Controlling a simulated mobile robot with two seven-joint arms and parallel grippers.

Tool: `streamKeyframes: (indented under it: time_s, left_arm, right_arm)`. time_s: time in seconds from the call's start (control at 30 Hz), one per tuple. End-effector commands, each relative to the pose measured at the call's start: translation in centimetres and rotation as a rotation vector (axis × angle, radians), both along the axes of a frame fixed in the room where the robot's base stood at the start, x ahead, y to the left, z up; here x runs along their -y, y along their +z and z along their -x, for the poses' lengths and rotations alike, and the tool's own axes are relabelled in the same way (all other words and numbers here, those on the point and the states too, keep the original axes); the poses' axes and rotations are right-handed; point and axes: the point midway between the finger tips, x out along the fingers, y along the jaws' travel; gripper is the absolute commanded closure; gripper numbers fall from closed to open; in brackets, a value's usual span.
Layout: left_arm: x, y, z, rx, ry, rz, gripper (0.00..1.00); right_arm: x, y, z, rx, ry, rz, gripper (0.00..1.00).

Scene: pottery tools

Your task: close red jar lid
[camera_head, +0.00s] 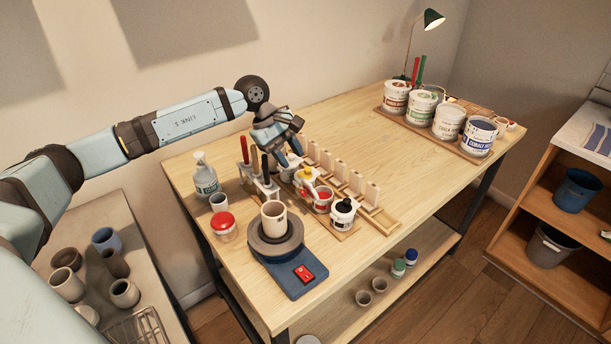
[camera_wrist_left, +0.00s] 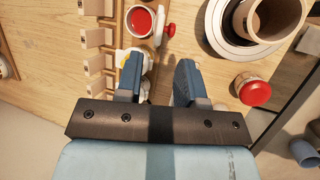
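The red jar (camera_head: 322,199) is a small white pot with red contents, standing open in a row of pots. In the left wrist view the red jar (camera_wrist_left: 140,20) shows its open mouth, and its lid with a red knob (camera_wrist_left: 171,29) stands out at the side, tipped off the mouth. My left gripper (camera_head: 290,163) is above the row, nearer the yellow-knobbed pot (camera_head: 305,175). In the left wrist view my left gripper (camera_wrist_left: 160,68) has its fingers apart with nothing clearly held; its left finger partly hides the yellow-knobbed pot. My right gripper is out of view.
A dark-knobbed pot (camera_head: 343,212) stands nearest in the row. A wooden rack (camera_head: 362,192) runs beside it, with a tool holder (camera_head: 262,184) at left. A pottery wheel (camera_head: 288,255) bears a cup. The table's right middle is clear.

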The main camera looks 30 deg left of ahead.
Motion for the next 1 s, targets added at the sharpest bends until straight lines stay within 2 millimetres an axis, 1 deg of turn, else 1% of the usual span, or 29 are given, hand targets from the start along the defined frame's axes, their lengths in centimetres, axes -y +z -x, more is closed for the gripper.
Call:
streamKeyframes:
  time_s: [0.03,0.2,0.4,0.53,0.8,0.87,0.9,0.93,0.97,1.0]
  left_arm:
    - [0.7,-0.9,-0.1,-0.004,-0.001,0.002,0.65]
    - [2.1,-3.8,-0.6,-0.002,0.000,0.002,0.65]
    - [3.2,-6.0,-1.0,0.000,0.001,0.002,0.65]
    - [3.6,-6.6,-1.1,-0.001,0.000,0.003,0.65]
    - [3.6,-6.7,-1.1,0.000,0.001,0.002,0.65]
    - [3.6,-6.7,-1.1,0.000,0.001,0.002,0.79]
    - [3.6,-6.7,-1.1,0.000,0.001,0.002,0.88]
    - [3.6,-6.7,-1.1,0.000,0.001,0.002,0.95]
    - [3.6,-6.7,-1.1,0.000,0.001,0.002,1.00]
    - [3.6,-6.7,-1.1,0.000,0.001,0.002,1.00]
  right_arm:
    - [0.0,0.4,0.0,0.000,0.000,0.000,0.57]
    - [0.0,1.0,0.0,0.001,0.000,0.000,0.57]
    - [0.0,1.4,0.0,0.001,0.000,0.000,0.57]
    - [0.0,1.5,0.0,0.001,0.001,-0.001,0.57]
    - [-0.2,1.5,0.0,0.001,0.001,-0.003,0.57]
    - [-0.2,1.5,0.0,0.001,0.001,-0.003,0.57]
    - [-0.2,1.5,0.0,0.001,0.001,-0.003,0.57]
    - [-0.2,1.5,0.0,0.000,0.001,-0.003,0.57]
    - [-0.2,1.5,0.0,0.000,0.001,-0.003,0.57]
    - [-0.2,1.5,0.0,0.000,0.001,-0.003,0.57]
